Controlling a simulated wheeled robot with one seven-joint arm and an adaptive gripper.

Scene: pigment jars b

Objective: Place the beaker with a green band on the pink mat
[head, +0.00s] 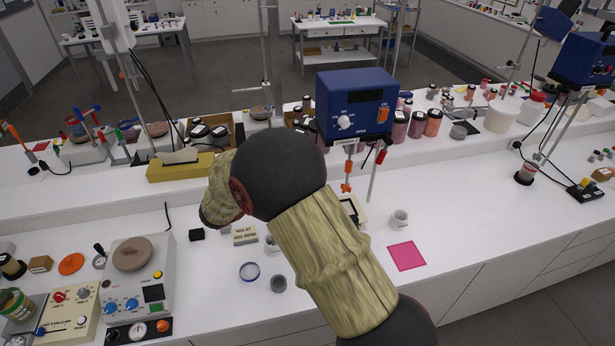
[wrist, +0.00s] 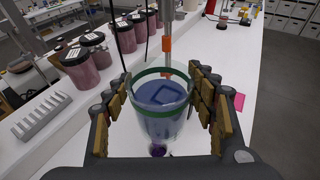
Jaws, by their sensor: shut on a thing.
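The beaker with a green band (wrist: 160,108) is clear, with a green ring near its rim, and something blue shows through it. It sits upright between the fingers of my gripper (wrist: 160,84) in the wrist view, and the fingers press on both sides. In the head view my arm hides the gripper and this beaker. The pink mat (head: 406,256) lies flat and bare on the white bench, right of my arm in the head view. A pink edge, likely the mat (wrist: 239,102), shows just right of the right finger in the wrist view.
A white mug (head: 399,218) stands just behind the mat. A blue stirrer (head: 355,103) on a stand is behind my arm. A blue-rimmed beaker (head: 249,271) and a grey cup (head: 278,284) stand left of my arm. The bench right of the mat is clear.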

